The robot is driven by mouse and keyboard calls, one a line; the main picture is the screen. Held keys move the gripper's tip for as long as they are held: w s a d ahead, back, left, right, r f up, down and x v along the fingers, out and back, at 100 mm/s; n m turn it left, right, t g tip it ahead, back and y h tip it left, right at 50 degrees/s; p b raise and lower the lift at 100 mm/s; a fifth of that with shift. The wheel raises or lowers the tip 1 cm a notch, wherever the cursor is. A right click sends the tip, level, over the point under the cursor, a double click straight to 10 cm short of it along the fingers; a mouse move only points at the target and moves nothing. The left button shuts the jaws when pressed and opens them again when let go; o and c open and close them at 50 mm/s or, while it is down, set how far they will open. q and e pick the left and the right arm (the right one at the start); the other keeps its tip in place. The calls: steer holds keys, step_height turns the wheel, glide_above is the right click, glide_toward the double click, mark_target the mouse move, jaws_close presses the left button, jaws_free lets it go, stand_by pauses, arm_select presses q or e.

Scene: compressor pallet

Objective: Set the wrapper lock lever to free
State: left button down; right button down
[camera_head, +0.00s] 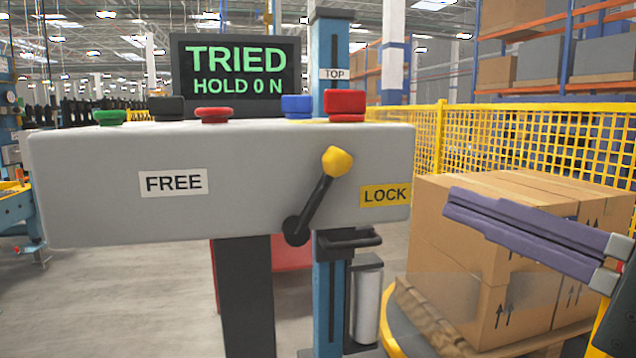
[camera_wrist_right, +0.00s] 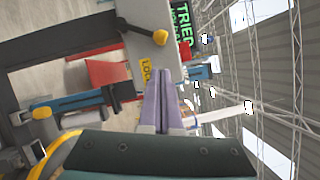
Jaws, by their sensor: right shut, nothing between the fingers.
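The wrapper lock lever (camera_head: 317,203) is a dark arm with a yellow knob on the front of a grey control box (camera_head: 100,215). It pivots at its lower end and leans up and right, toward the yellow LOCK label (camera_head: 385,195). The white FREE label (camera_head: 173,182) is on the left. The lever also shows in the right wrist view (camera_wrist_right: 140,30). My right gripper (camera_head: 450,208) is shut and empty, right of the box and apart from the lever. It also shows in the right wrist view (camera_wrist_right: 164,72). My left gripper is not in view.
Coloured buttons and a screen (camera_head: 236,78) reading TRIED, HOLD 0 N top the box. A dark post (camera_head: 246,300) and blue mast (camera_head: 327,280) stand below and behind. Wrapped cartons (camera_head: 470,265) and a yellow mesh fence (camera_head: 510,140) are at right. Free space lies before the box.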

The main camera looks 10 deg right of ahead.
steer(key=p, duration=0.2)
glide_toward(352, 163)
steer(key=x, duration=0.5)
steer(key=shift+w+a, duration=0.2)
steer(key=shift+w, duration=0.3)
steer(key=shift+r, duration=0.1)
